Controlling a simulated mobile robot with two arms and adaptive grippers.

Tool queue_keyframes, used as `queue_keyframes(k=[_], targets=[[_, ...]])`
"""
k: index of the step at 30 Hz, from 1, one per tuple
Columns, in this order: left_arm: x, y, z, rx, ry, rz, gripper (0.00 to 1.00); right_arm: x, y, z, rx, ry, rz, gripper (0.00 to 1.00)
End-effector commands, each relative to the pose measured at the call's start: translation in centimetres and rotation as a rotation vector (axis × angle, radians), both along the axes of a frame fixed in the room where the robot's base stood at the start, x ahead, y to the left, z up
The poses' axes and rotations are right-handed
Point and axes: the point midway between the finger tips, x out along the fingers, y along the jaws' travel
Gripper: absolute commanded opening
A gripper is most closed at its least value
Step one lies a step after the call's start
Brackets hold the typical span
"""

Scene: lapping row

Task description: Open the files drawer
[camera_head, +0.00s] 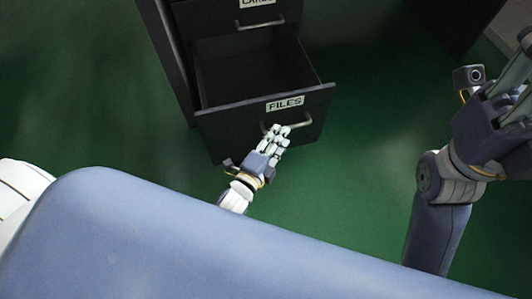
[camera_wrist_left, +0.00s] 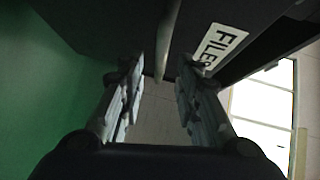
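The files drawer (camera_head: 228,112) of a dark cabinet stands pulled out, and its empty-looking inside shows in the head view. Its front bears a white FILES label (camera_head: 285,103), which also shows in the left wrist view (camera_wrist_left: 220,46). A pale bar handle (camera_head: 307,121) is below the label. My left gripper (camera_head: 277,130) is at the handle's left part. In the left wrist view its two fingers (camera_wrist_left: 158,98) stand apart, with the handle (camera_wrist_left: 168,40) between them near the tips and visible gaps. My right gripper (camera_head: 510,100) is raised at the right edge, partly cut off.
Another closed drawer (camera_head: 215,14) with a handle (camera_head: 261,23) and a partly cut-off label is above the open one. Green floor (camera_head: 350,180) lies clear to the right of the drawer. A dark piece of furniture (camera_head: 450,20) stands at the top right.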

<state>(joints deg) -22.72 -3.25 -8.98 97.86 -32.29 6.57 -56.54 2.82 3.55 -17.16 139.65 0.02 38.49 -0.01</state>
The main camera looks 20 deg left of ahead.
Motion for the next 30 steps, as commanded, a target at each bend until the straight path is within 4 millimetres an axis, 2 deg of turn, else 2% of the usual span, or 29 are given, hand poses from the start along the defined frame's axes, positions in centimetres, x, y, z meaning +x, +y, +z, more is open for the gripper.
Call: queue_keyframes(k=[1, 6, 12, 18, 30], targets=[[-1.2, 0.3, 0.0, 0.001, 0.004, 0.0, 0.31, 0.0, 0.0, 0.0, 0.0, 0.0, 0.0, 0.4], [-4.4, 0.9, 0.5, -0.001, 0.005, 0.001, 0.31, 0.0, 0.0, 0.0, 0.0, 0.0, 0.0, 0.4], [-7.1, 1.5, 0.9, 0.0, 0.004, 0.002, 0.31, 0.0, 0.0, 0.0, 0.0, 0.0, 0.0, 0.4], [-8.2, 1.7, 1.2, -0.001, 0.001, 0.001, 0.31, 0.0, 0.0, 0.0, 0.0, 0.0, 0.0, 0.4], [-8.3, 1.7, 1.2, -0.001, 0.001, 0.001, 0.31, -0.1, 0.0, 0.0, 0.0, -0.001, 0.001, 0.4]])
